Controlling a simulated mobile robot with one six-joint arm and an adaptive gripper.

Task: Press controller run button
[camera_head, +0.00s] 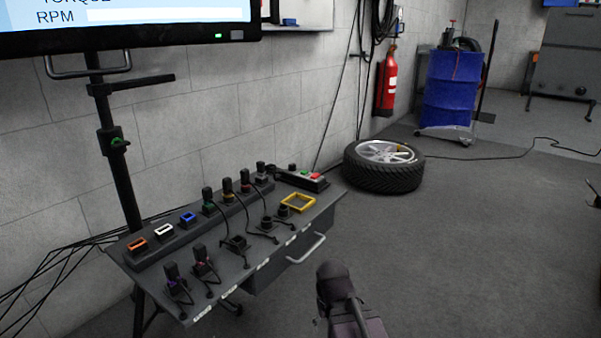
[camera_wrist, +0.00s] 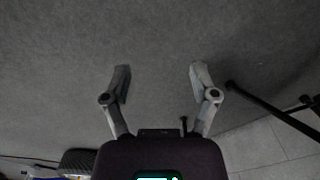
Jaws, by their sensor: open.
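A small controller box (camera_head: 302,179) sits at the far right end of the grey bench. In the head view my arm rises at the bottom, in front of the bench and well apart from the controller. The fingertips cannot be made out there.
The bench (camera_head: 262,248) holds several plugs with cables, coloured sockets and a yellow frame (camera_head: 298,202). A drawer handle (camera_head: 306,249) sticks out in front. A monitor (camera_head: 130,22) stands above left. A tyre (camera_head: 384,166) lies beyond the bench. Floor to the right is clear.

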